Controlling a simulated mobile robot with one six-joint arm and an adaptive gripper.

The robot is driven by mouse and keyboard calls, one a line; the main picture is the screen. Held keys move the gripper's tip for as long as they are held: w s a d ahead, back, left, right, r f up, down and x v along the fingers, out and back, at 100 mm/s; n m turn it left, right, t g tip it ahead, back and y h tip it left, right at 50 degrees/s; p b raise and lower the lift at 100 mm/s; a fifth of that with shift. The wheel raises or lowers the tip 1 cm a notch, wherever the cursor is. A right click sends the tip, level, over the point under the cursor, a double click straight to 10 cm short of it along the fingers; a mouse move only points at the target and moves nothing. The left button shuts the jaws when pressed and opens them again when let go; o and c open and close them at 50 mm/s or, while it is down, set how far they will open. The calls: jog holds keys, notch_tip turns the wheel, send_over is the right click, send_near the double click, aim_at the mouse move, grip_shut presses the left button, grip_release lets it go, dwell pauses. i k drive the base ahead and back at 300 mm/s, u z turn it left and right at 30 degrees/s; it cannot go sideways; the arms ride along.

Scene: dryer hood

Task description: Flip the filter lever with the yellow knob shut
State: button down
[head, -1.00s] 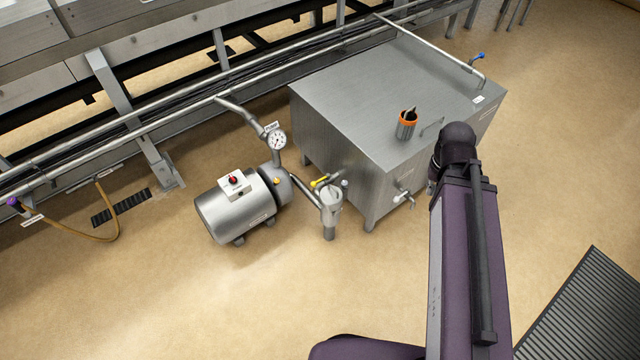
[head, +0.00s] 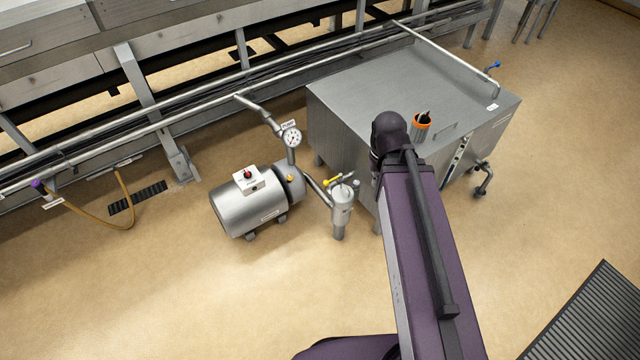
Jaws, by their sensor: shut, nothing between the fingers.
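The filter lever with the yellow knob (head: 327,182) sits at the top of the small grey filter housing (head: 342,205), between the pump and the steel tank. The lever looks roughly level, with its yellow end to the left. I cannot tell its exact setting at this size. My arm stands to the right of the filter, its dark joint in front of the tank.
A silver pump (head: 245,208) with a red-knobbed box stands left of the filter. A pressure gauge (head: 291,138) rises behind it. The floor in front of the pump and filter is clear.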

aim_at(326, 183)
jog(key=u, duration=0.95)
jog(key=i, duration=1)
jog(key=z, duration=0.1)
